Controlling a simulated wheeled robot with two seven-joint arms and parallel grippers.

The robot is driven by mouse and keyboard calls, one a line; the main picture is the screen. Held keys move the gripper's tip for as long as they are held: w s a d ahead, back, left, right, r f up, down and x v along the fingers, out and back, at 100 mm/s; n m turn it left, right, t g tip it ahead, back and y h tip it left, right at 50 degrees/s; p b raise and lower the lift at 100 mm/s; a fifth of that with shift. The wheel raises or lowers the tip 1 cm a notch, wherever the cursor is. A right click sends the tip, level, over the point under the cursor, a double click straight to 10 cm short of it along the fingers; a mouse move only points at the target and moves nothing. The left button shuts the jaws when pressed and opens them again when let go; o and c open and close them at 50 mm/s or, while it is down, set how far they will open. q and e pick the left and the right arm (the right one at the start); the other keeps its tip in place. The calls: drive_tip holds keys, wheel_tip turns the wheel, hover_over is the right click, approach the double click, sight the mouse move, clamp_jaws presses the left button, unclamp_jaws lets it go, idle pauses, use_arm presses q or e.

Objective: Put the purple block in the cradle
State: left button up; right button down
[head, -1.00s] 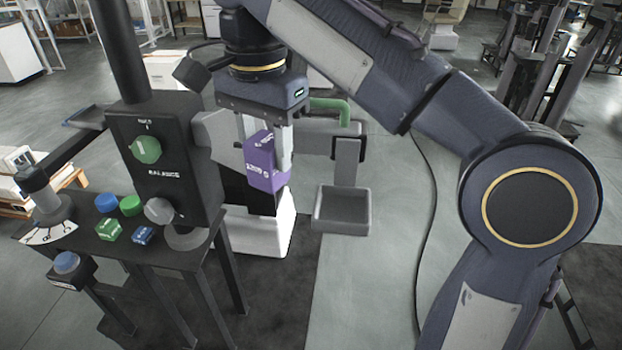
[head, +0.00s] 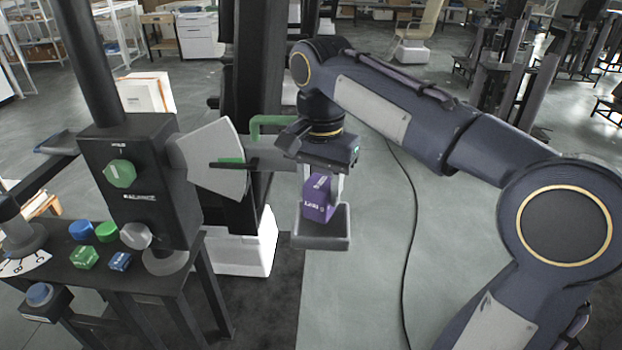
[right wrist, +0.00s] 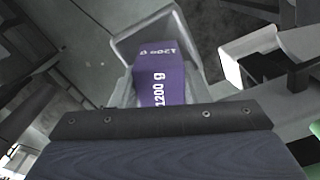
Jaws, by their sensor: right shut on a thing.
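The purple block (head: 318,200) is held in my right gripper (head: 322,186), whose body hides its top. It is marked "1200 g" in the right wrist view (right wrist: 160,85). The cradle, a grey open tray (head: 321,243), is directly below the block in the head view. The block's lower end overlaps the tray's opening. The tray's grey walls also show around the block's far end in the right wrist view (right wrist: 143,36). I cannot tell whether the block touches the tray floor. My left gripper is out of view.
A black balance box (head: 137,180) with a green knob stands left on a dark table. A green block (head: 84,257) and a blue block (head: 120,261) lie there. A grey fan-shaped plate (head: 215,157) and green handle (head: 268,124) are left of my gripper.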

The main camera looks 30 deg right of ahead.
sight(322, 203)
drive_tip(key=shift+d+f, duration=0.15)
drive_tip(key=shift+f, duration=0.7)
drive_tip(key=shift+d+f, duration=0.1)
drive_tip(key=shift+f, duration=0.75)
drive_tip(key=shift+f, duration=0.1)
drive_tip(key=c, duration=1.3)
unclamp_jaws()
drive_tip(key=shift+f, duration=0.2)
drive_tip(key=o, duration=0.5)
drive_tip(key=shift+r, duration=0.1)
